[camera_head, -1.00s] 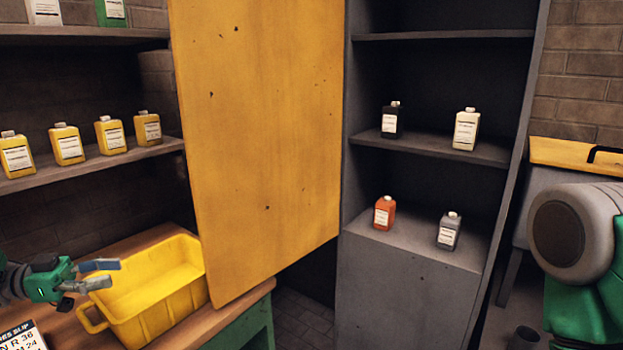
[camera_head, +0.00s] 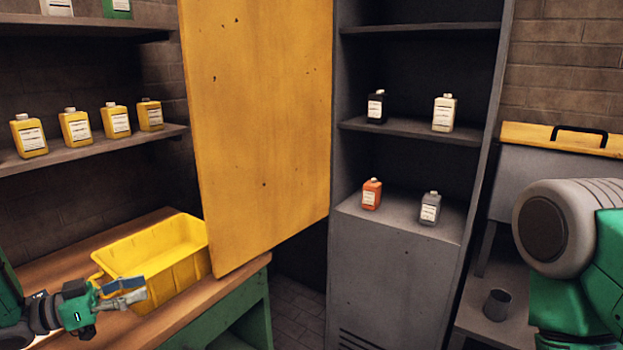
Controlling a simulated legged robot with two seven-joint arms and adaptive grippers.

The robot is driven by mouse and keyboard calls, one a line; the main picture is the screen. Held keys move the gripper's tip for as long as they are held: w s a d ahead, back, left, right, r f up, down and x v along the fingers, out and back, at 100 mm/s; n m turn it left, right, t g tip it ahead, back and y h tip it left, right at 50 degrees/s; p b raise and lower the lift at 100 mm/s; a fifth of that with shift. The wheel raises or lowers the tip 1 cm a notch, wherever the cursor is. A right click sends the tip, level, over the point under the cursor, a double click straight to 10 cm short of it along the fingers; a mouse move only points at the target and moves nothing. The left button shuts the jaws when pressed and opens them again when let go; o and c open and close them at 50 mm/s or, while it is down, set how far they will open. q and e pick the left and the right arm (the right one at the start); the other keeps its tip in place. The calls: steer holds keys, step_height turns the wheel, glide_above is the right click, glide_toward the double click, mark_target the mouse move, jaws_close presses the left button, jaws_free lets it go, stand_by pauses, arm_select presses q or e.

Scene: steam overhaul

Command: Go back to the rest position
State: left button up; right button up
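My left gripper (camera_head: 124,293) is at the lower left, in front of the near side of a yellow bin (camera_head: 170,285). Its two fingers point right and look a little apart, with nothing seen between them. Whether it touches the bin I cannot tell. My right arm shows at the right edge as a grey and green link; its gripper is out of view.
The bin stands on a wooden bench (camera_head: 60,262). An open yellow cabinet door (camera_head: 260,130) hangs beside the grey cabinet (camera_head: 400,275), which holds several bottles. Yellow bottles line the left shelf (camera_head: 95,150). A grey cup (camera_head: 497,305) stands at the lower right.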

arm_select(q)
steer(key=s+d+f+n+y+b, duration=0.2)
steer(key=s+f+y, duration=0.1)
steer(key=f, duration=0.4)
steer(key=s+d+f+n+y+b, duration=0.1)
steer(key=s+d+f+n+y, duration=0.15)
steer(key=f, duration=0.45)
steer(key=s+d+f+n+y+b, duration=0.2)
steer(key=f+n+y, duration=0.1)
steer(key=f, duration=0.5)
steer(key=s+f+n+g+y+b, duration=0.1)
steer(key=s+f+g+y, duration=0.2)
steer(key=s, duration=1.1)
steer(key=s+d+f+n+g+y+b, duration=0.1)
steer(key=s+f+g, duration=0.5)
steer(key=s, duration=0.8)
steer(key=shift+s+f+y+b, duration=0.15)
steer(key=shift+f+y+b, duration=0.6)
steer(key=shift+y, duration=0.2)
steer(key=shift+d+r, duration=0.1)
steer(key=shift+d, duration=0.25)
steer(key=shift+a, duration=0.2)
steer(key=shift+d, duration=0.1)
